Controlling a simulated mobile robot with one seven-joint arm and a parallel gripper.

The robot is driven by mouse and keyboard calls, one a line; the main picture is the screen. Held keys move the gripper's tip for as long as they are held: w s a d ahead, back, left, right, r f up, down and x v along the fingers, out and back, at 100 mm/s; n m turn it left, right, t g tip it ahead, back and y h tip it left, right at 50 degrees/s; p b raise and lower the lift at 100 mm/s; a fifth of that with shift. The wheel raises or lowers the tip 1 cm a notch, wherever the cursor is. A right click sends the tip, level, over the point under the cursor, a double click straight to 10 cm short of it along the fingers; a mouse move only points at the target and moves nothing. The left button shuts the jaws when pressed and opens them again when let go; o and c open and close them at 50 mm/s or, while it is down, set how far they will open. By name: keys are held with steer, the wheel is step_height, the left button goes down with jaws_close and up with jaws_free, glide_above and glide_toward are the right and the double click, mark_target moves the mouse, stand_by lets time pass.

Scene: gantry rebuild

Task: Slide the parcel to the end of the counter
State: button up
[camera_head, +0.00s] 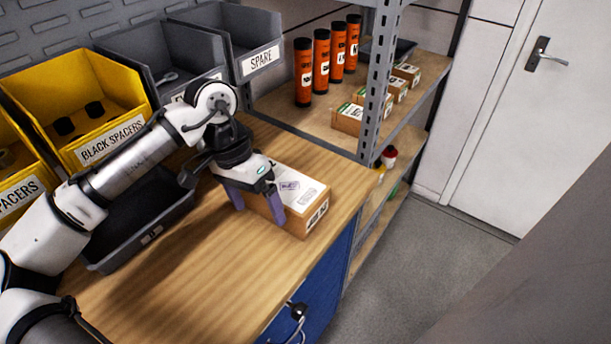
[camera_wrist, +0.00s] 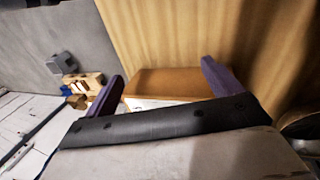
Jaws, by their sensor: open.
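The parcel (camera_head: 304,192) is a brown cardboard box with a white top label and a printed label on its near end. It lies on the wooden counter (camera_head: 190,270), close to the counter's right edge. My gripper (camera_head: 258,204) is at the parcel's left part, with its purple fingers apart and pointing down. One finger is in front of the parcel's near side and the other is at its left end. In the wrist view the parcel (camera_wrist: 165,84) shows between the two spread fingers. I cannot tell whether the fingers touch it.
A dark grey tray (camera_head: 105,266) sits on the counter at the left, below the yellow bin labelled BLACK SPACERS (camera_head: 75,95). A metal shelf post (camera_head: 377,85) and shelf with orange tubes (camera_head: 322,62) stand behind the parcel. Bare counter lies in front.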

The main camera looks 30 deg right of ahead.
mark_target(300, 175)
steer(key=shift+f+b, duration=2.05)
steer(key=shift+f, duration=0.2)
steer(key=shift+w+d+r, duration=0.1)
steer(key=shift+d+r, duration=0.05)
steer(key=shift+d, duration=0.05)
steer(key=shift+w+d+p, duration=0.2)
steer(key=shift+d+p, duration=0.25)
steer(key=shift+d, duration=0.15)
steer(key=shift+w+d+p, duration=0.9)
steer(key=shift+d+p, duration=0.05)
steer(key=shift+d, duration=1.3)
steer(key=shift+w+d+p, duration=0.85)
steer(key=shift+d+p, duration=0.1)
steer(key=shift+d, duration=1.35)
steer(key=shift+w+d+p, duration=0.9)
steer(key=shift+d+p, duration=0.05)
steer(key=shift+d, duration=1.3)
steer(key=shift+a, duration=0.1)
steer(key=shift+s+a+p, duration=0.35)
steer(key=shift+a, duration=0.5)
step_height(300, 175, up, 2)
steer(key=shift+r+p, duration=0.2)
steer(key=shift+p, duration=0.5)
step_height(300, 175, up, 8)
steer(key=shift+f, duration=0.25)
